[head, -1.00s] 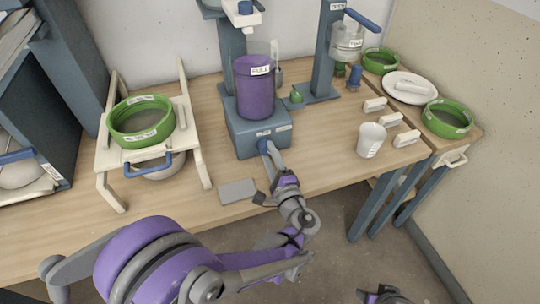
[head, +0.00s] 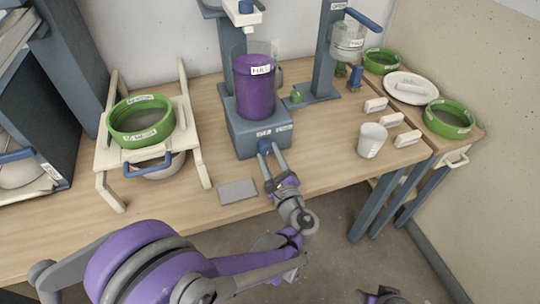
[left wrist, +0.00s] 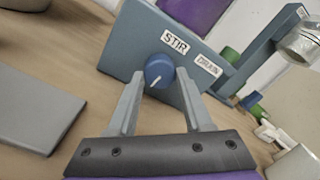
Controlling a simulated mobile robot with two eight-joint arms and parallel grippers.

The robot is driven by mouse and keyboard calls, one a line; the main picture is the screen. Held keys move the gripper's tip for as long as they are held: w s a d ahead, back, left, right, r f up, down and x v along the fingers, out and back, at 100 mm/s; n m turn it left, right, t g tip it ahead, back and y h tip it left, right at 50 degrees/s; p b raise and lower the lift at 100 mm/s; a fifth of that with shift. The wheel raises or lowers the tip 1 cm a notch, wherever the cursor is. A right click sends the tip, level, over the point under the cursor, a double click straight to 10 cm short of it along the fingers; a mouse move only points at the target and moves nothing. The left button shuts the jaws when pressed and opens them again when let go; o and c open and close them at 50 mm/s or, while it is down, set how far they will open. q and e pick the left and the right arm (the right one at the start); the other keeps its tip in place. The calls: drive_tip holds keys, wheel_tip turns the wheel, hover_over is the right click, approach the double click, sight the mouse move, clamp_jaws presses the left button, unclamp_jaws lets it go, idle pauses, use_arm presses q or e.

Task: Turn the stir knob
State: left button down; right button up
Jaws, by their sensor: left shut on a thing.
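The blue stir knob (left wrist: 159,71) sits on the front of a blue-grey base box, beside a STIR label (left wrist: 175,42) and a DRAIN label (left wrist: 208,66). Its white pointer line points down and left in the left wrist view. My left gripper (head: 265,152) is shut on the knob, one finger on each side; the gripper (left wrist: 160,75) also shows in the left wrist view. A purple bucket (head: 255,92) labelled FULL stands upright on the base box (head: 243,138). My right gripper (head: 380,296) shows only partly at the bottom edge, so its jaws are unclear.
A grey flat plate (head: 238,191) lies left of my left gripper. A cream rack (head: 103,160) holds a green sieve (head: 141,120) at left. A white cup (head: 371,140) and several small white blocks stand at right. A green bowl (head: 448,118) is at the far right.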

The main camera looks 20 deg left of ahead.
idle(0.4)
use_arm(q)
drive_tip(key=shift+c, duration=1.6)
unclamp_jaws()
drive_tip(key=v, duration=1)
drive_tip(key=shift+s+d, duration=0.2)
drive_tip(key=shift+s, duration=0.15)
